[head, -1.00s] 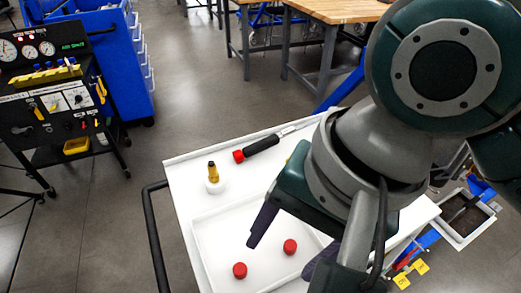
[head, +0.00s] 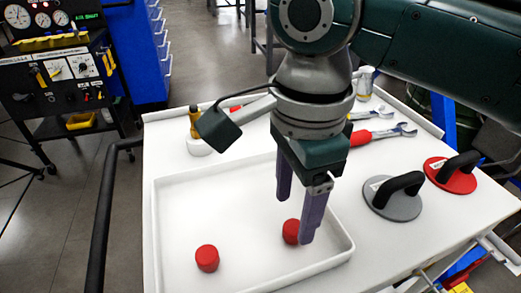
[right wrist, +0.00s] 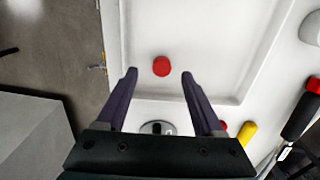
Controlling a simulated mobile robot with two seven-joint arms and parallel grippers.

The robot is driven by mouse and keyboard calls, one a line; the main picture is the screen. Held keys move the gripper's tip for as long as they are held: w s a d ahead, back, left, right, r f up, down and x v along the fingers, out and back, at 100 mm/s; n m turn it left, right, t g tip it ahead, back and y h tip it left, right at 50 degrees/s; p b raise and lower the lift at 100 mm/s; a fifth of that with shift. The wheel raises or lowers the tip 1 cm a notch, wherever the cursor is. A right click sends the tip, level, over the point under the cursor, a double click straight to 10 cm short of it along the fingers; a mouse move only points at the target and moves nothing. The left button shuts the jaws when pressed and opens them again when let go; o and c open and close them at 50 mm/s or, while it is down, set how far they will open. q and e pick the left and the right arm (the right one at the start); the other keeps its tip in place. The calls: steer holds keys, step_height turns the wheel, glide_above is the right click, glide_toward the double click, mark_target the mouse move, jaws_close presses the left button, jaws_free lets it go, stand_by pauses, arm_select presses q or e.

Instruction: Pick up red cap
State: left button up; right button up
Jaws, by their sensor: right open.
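Two red caps are in the white tray (head: 165,225). One red cap (head: 207,258) stands clear at the tray's front left. The other red cap (head: 291,231) is partly hidden behind a finger of my right gripper (head: 296,218). That gripper is open and empty, pointing down over the tray's right part. In the right wrist view, one red cap (right wrist: 161,66) shows just past and between the open fingertips (right wrist: 159,75), with nothing held. My left gripper is not in view.
A grey suction cup (head: 392,200) and a red suction cup (head: 450,177) stand right of the tray. Wrenches (head: 385,134) and a white-based amber bottle (head: 199,146) are behind it. A black cart handle (head: 100,215) runs along the left.

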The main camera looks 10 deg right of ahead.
mark_target(294, 227)
steer(key=f, duration=0.1)
steer(key=f+b, duration=0.1)
steer(key=f, duration=0.3)
steer(key=shift+w+d+f+b, duration=0.2)
steer(key=shift+d+b, duration=0.1)
steer(key=shift+b, duration=0.05)
jaws_close()
stand_by(1.0)
